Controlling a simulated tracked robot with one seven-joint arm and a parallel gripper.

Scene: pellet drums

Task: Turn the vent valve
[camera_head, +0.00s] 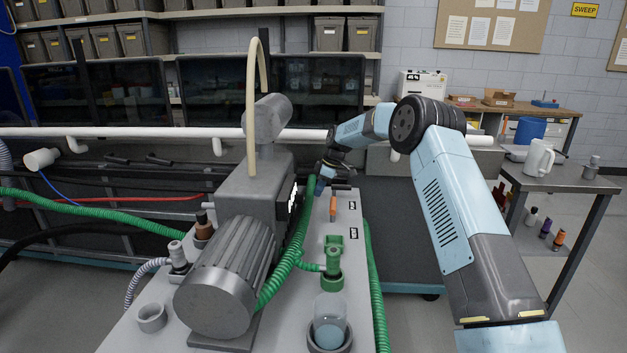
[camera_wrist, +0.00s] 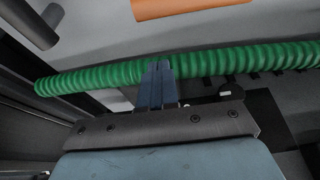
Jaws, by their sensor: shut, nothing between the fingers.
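No part is readably labelled as the vent valve. An upright orange handle (camera_head: 333,208) stands on the grey bench top, and a green valve-like fitting (camera_head: 333,262) stands nearer on it. My gripper (camera_head: 319,188) is at the far end of the bench, just beyond and left of the orange handle. In the wrist view its blue fingers (camera_wrist: 158,75) are shut together and empty, over or against a green ribbed hose (camera_wrist: 90,77); contact cannot be told. An orange piece (camera_wrist: 185,6) shows at that view's top edge, apart from the fingers.
A grey motor (camera_head: 225,280) with a tall housing stands left of my gripper. Another green hose (camera_head: 373,290) runs along the bench's right edge. A clear cup (camera_head: 330,318) stands at the front. A side table (camera_head: 570,180) holds a white jug (camera_head: 538,158).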

